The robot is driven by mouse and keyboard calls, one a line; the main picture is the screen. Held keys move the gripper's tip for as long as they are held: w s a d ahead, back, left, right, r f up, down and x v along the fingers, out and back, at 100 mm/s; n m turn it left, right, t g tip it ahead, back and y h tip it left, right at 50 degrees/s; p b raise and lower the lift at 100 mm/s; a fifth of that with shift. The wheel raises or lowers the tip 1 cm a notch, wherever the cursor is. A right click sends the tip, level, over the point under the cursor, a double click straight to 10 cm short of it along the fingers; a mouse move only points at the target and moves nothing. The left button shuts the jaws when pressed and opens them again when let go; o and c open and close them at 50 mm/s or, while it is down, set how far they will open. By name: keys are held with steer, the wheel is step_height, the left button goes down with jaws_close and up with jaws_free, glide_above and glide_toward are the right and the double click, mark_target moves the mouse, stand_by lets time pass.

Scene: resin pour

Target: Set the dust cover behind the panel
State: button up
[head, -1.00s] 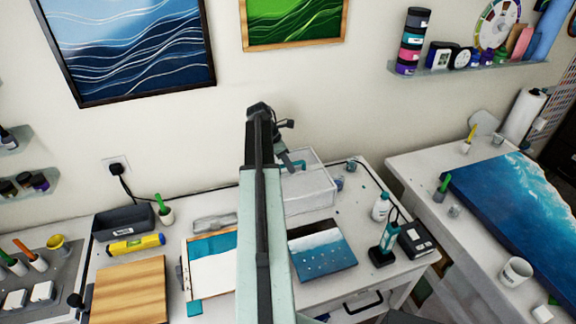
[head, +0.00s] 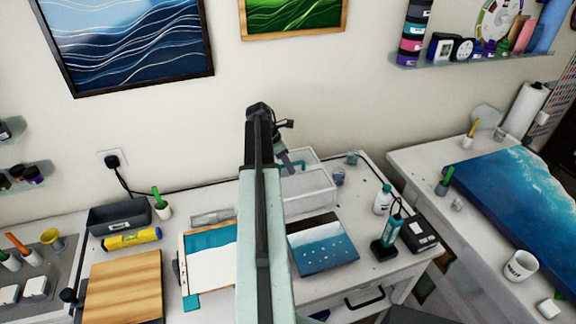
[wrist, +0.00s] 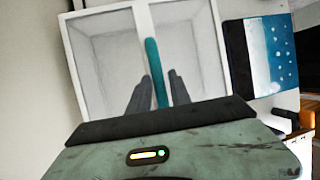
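The dust cover (head: 312,190) is a clear box with pale edges on the white bench. It fills the upper middle of the wrist view (wrist: 100,55), with a teal handle bar (wrist: 153,62) across its top. My gripper (wrist: 160,77) has its two dark fingers on either side of this bar. A narrow gap shows beside the right finger, so the fingers look open around the handle. The panel (head: 322,245), painted blue with a white band and pale dots, lies in front of the cover. It also shows at the right of the wrist view (wrist: 258,60).
A white bottle (head: 383,200), a teal lamp-like tool (head: 388,232) and a dark box (head: 420,234) stand right of the panel. My arm hides the bench middle. A framed white-and-teal piece (head: 212,262) lies to the left. The wall is close behind the cover.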

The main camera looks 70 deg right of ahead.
steer(key=shift+o, duration=0.7)
steer(key=p+v, duration=0.7)
steer(key=shift+w+r, duration=0.2)
steer(key=shift+r, duration=0.15)
